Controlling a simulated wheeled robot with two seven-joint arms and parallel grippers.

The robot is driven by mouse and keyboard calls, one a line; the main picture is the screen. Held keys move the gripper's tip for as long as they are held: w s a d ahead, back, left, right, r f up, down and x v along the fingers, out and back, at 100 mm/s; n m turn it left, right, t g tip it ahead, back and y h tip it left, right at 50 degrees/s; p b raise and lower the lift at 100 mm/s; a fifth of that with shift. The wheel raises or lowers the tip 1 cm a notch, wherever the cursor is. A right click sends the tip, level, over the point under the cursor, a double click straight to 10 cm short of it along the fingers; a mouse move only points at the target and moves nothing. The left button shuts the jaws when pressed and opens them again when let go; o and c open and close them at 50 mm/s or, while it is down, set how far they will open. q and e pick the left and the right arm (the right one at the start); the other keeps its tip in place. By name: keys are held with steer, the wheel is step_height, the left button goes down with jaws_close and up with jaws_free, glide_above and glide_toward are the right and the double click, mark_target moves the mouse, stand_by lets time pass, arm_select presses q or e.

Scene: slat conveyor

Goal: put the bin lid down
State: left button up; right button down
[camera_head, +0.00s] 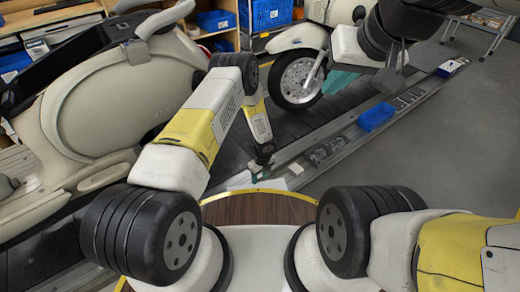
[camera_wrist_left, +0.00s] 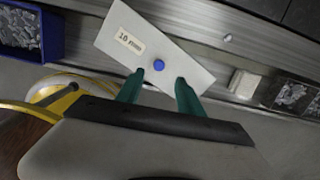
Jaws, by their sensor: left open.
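The bin lid (camera_wrist_left: 178,62) is a flat pale grey rectangle with a printed label and a round blue knob (camera_wrist_left: 158,66). In the left wrist view it lies tilted across the metal rail, though I cannot tell whether it touches it. My left gripper (camera_wrist_left: 157,88) has its two green fingers apart, one on each side near the knob, with a gap visible. In the head view the left gripper (camera_head: 263,165) is at the conveyor's near edge, with a pale edge of the lid (camera_head: 243,181) beside it.
A blue bin of small metal parts (camera_wrist_left: 22,35) is at the wrist view's upper left. A blue bin (camera_head: 376,117) stands farther along. Scooter bodies stand over the conveyor.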

arm_select(q)
steer(key=w+a+r+n+t, duration=0.1)
steer(key=a+r+n, duration=0.25)
steer(key=r, duration=1.05)
steer(key=a+r+n, duration=0.3)
steer(key=r+n, duration=0.2)
steer(key=r, duration=0.8)
steer(key=w+a+r+n+t, duration=0.1)
steer(key=a+r+n, duration=0.25)
steer(key=r, duration=1.05)
steer(key=s+a+r+n+t+h, duration=0.1)
steer(key=s+a+r+n, duration=0.3)
steer(key=s+r+n, duration=0.65)
steer(key=s+r+n+t+h, duration=0.1)
steer(key=s+r+n, duration=0.1)
steer(key=s+r, duration=0.3)
steer(key=s+r+n+t+h, duration=0.1)
steer(key=s+r+n, duration=0.2)
steer(key=s, duration=0.9)
step_height(320, 180, up, 3)
steer(key=shift+s+a+f, duration=0.15)
steer(key=shift+a+f, duration=0.05)
steer(key=shift+a, duration=0.25)
